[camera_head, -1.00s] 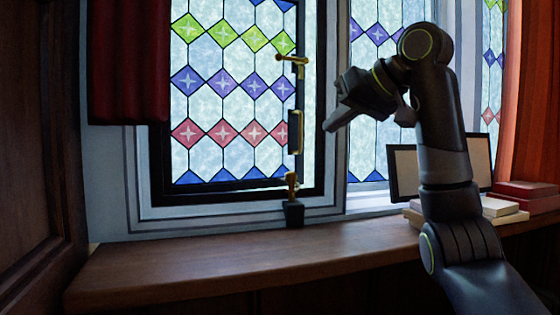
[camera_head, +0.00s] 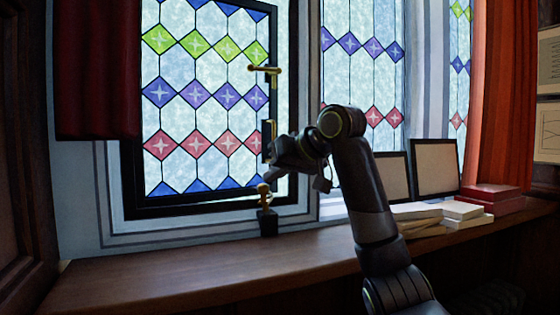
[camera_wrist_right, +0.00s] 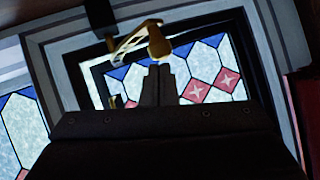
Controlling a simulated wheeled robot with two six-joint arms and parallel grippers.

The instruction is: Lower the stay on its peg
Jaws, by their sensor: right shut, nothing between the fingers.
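The brass stay (camera_head: 264,192) shows foreshortened at the lower right corner of the window, above a dark block (camera_head: 268,224) on the sill. In the right wrist view it is a slim brass bar (camera_wrist_right: 130,42) with a rounded knob end. I cannot make out the peg or whether the stay touches it. My right gripper (camera_head: 270,173) is shut and empty, just above the stay in the head view. In the right wrist view its fingertips (camera_wrist_right: 160,68) point at the knob, close to it; contact is unclear. My left gripper is not in view.
The leaded window sash (camera_head: 205,100) carries a brass handle (camera_head: 265,70) higher up. A wooden sill (camera_head: 190,265) runs below, clear on the left. Books (camera_head: 465,212) and dark picture frames (camera_head: 436,168) stand on the right. Red curtains hang on both sides.

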